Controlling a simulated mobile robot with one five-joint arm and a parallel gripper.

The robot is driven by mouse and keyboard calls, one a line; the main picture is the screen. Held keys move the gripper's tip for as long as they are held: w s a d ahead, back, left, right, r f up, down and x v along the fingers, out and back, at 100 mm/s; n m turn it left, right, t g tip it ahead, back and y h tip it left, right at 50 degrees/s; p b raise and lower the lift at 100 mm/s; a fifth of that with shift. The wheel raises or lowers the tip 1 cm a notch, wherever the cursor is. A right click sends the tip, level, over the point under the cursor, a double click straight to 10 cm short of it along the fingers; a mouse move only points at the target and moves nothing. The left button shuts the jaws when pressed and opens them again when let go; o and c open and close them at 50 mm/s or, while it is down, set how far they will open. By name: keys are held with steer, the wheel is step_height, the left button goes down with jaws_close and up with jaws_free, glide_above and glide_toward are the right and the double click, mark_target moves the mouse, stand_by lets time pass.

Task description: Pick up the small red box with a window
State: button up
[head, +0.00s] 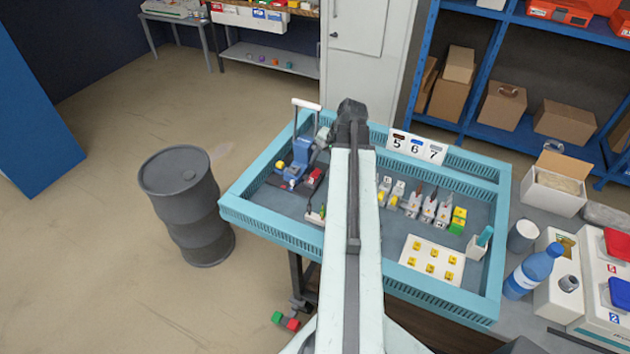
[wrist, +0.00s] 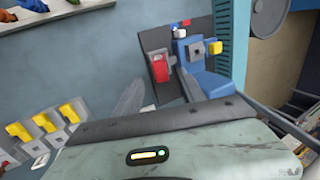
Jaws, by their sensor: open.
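A small red block (head: 315,176) sits on the dark base of a blue fixture in the blue-rimmed tray (head: 240,209). The red block also shows in the wrist view (wrist: 161,68), upper middle, with a pale part at its left side. I cannot make out a window on it. My gripper (head: 318,150) is above the fixture, and my arm hides part of the tray.
Several grey-and-yellow sockets (head: 411,203) and a white plate (head: 432,285) stand right of my arm. A dark barrel (head: 187,205) stands left. A red-and-green piece (head: 286,321) is low beside the table.

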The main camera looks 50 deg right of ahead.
mark_target(317, 173)
steer(key=b+x, duration=0.4)
steer(key=x, duration=0.2)
steer(key=shift+b, duration=0.4)
steer(key=shift+r, duration=0.15)
steer(key=shift+c, duration=0.4)
jaws_close()
